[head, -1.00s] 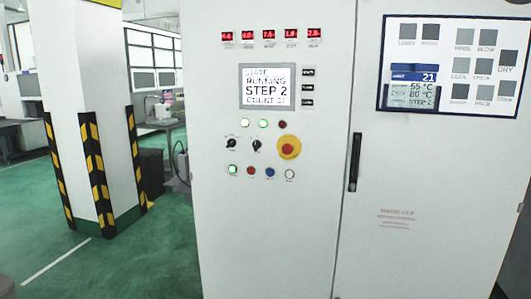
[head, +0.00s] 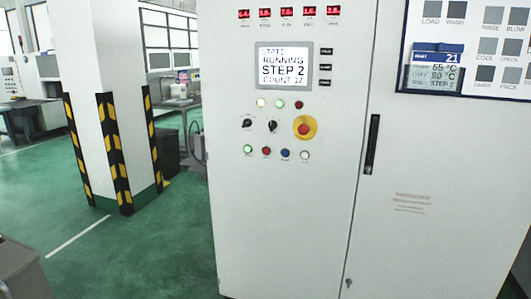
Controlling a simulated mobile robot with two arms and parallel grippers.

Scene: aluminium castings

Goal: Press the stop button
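A light grey control cabinet (head: 280,220) stands in front of me, its panel facing me. The lower row of the panel has a lit green button (head: 248,150), a small red button (head: 266,151), a blue button (head: 285,154) and a white button (head: 305,155). A larger red mushroom button (head: 304,129) sits on a yellow disc above the white one. Their labels are too small to read, so I cannot tell which is marked stop. The screen (head: 284,66) reads RUNNING, STEP 2. Neither of my grippers is in view.
Two dark rotary switches (head: 272,126) sit left of the mushroom button. A black door handle (head: 371,144) is to the right. A pillar with yellow-black guards (head: 122,150) stands left of the cabinet. A grey object (head: 20,268) shows at the lower left edge. Green floor (head: 130,260) between is clear.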

